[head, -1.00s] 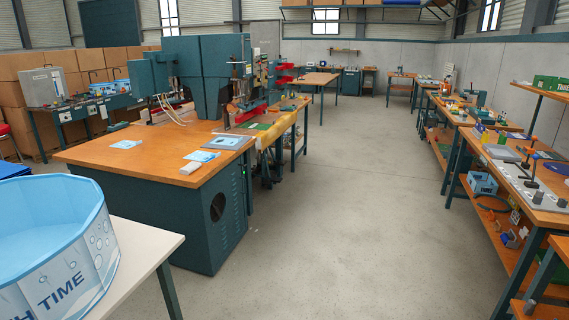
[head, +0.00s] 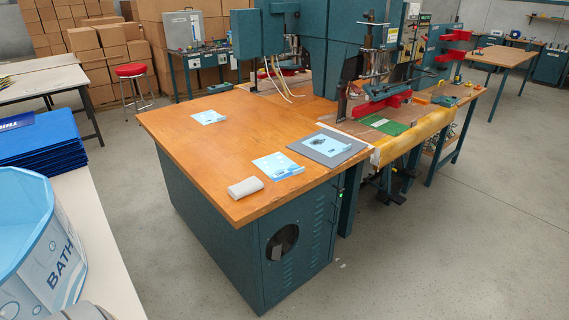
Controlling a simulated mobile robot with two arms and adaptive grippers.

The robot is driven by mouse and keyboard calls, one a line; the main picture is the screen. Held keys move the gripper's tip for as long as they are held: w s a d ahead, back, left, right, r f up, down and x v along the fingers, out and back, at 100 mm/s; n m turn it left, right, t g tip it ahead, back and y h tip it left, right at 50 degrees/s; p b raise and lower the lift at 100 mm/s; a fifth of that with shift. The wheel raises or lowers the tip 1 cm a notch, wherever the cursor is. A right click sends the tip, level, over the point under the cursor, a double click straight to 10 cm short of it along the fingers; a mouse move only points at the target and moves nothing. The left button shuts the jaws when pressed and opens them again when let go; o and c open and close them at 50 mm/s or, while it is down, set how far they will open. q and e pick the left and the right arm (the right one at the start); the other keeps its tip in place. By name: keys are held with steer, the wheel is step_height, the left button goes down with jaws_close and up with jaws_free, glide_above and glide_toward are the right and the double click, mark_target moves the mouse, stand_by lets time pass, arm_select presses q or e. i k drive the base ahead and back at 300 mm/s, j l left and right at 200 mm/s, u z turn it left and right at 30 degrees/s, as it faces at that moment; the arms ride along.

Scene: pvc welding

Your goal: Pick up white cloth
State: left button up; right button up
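The white cloth (head: 245,187) is a small folded pad near the front edge of the orange-brown bench top (head: 215,158). It lies left of and in front of a light-blue printed sheet (head: 278,165), apart from it. Neither gripper can be made out in the head view, and nothing touches the cloth. A grey rounded piece is cut off at the bottom left edge, too little of it to identify.
A grey board with a printed sheet (head: 328,146) and another sheet (head: 208,117) lie on the bench. The teal welding machine (head: 312,50) stands behind. A white table (head: 97,245) with a blue tub (head: 40,250) is at left. Grey floor lies between table and bench.

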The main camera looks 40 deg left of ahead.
mark_target(251, 185)
steer(key=i, duration=1.2)
steer(key=i+l+u, duration=0.15)
steer(key=i, duration=1.05)
